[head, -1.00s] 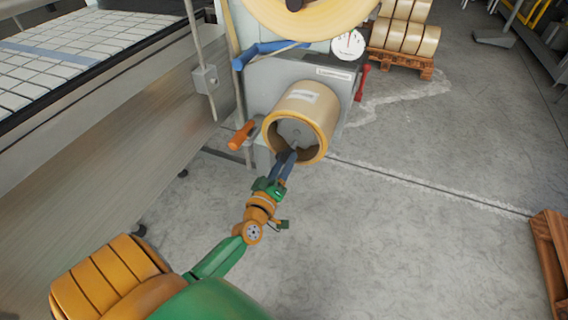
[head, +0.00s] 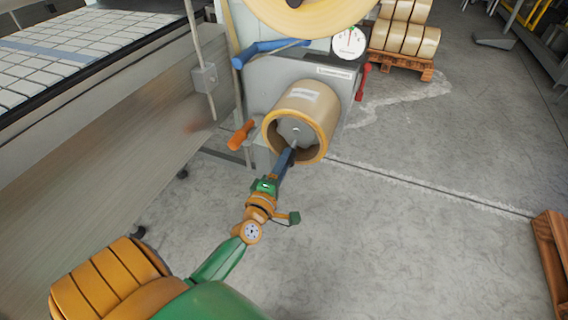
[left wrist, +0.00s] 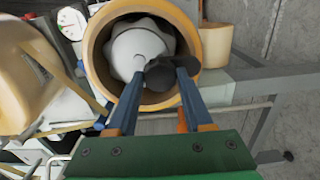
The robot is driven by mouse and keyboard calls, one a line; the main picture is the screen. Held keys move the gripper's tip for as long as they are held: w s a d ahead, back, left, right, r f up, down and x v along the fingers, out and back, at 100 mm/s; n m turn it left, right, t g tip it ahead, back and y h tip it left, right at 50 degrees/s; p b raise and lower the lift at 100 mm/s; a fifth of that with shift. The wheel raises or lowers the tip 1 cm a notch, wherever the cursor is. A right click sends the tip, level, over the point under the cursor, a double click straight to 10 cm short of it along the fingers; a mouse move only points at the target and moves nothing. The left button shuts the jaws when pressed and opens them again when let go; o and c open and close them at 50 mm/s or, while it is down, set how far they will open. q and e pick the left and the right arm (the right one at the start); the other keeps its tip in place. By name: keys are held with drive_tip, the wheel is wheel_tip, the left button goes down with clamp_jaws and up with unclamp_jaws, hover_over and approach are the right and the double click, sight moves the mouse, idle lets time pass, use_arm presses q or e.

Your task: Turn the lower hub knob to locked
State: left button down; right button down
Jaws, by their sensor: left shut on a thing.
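The lower tape roll (head: 311,108) sits on the lower hub (head: 296,130) at the machine's side, its open core facing me. In the left wrist view the light grey hub (left wrist: 138,48) shows inside the core, with a dark knob (left wrist: 162,76) at its front. My left gripper (head: 291,150) reaches into the front of the core. In the left wrist view its fingertips (left wrist: 164,72) are shut on the knob, one on each side. The fingers and the core rim hide part of the knob in the head view. My right gripper is out of view.
An orange handle (head: 241,135) sticks out just left of the roll. A blue bar (head: 268,50) and a larger upper roll (head: 308,12) are above. A conveyor (head: 90,130) stands at the left. Floor at the right is clear up to a wooden pallet (head: 552,262).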

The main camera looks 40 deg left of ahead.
use_arm(q)
drive_tip(key=shift+n, duration=0.4)
drive_tip(key=shift+c, duration=1.5)
unclamp_jaws()
drive_tip(key=v, duration=0.7)
drive_tip(key=shift+b, duration=0.3)
